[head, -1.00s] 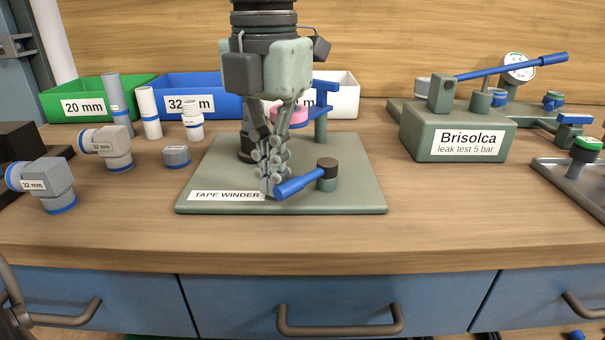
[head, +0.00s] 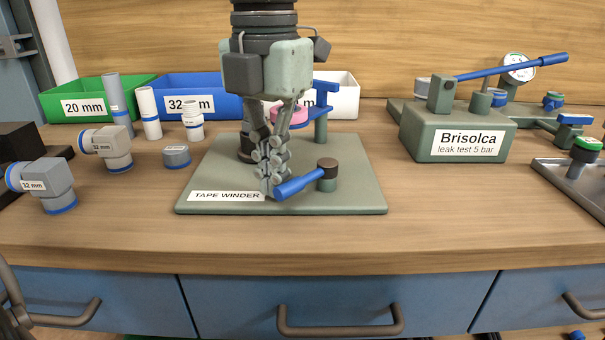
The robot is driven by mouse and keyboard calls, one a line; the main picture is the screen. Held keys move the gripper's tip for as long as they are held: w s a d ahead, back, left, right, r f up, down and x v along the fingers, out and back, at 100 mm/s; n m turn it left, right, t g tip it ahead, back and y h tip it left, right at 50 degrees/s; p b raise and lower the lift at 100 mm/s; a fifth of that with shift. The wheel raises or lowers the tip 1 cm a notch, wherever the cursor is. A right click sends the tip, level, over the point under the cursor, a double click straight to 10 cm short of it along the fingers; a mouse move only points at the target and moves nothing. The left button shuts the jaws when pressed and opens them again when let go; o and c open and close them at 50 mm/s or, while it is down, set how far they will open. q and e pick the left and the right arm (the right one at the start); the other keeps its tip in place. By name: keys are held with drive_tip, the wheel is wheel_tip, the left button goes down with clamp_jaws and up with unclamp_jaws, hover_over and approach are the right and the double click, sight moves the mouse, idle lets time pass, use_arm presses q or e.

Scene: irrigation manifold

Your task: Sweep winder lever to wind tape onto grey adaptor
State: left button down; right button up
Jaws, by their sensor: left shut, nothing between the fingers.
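The tape winder is a green base plate (head: 355,190) labelled "TAPE WINDER". Its blue winder lever (head: 302,184) points left and slightly toward me from a dark-capped post (head: 327,168). My left gripper (head: 268,188) comes down over the plate, shut, with its fingertips at the lever's left end; they look in contact, but I cannot tell for sure. My right gripper is not in view.
Grey elbow fittings (head: 107,148) and upright pipe pieces (head: 149,112) stand left. Green (head: 95,102), blue and white bins line the back. The Brisolca leak tester (head: 460,138) stands right, with a tray (head: 575,180) beyond. The bench front is clear.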

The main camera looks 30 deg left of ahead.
sight(291, 191)
use_arm(q)
drive_tip(key=shift+s+d+b, duration=0.3)
drive_tip(key=shift+s+d, duration=0.15)
drive_tip(key=shift+d, duration=0.5)
drive_tip(key=shift+s+d+b, duration=0.2)
drive_tip(key=shift+d+b, duration=0.1)
drive_tip(key=shift+d, duration=0.7)
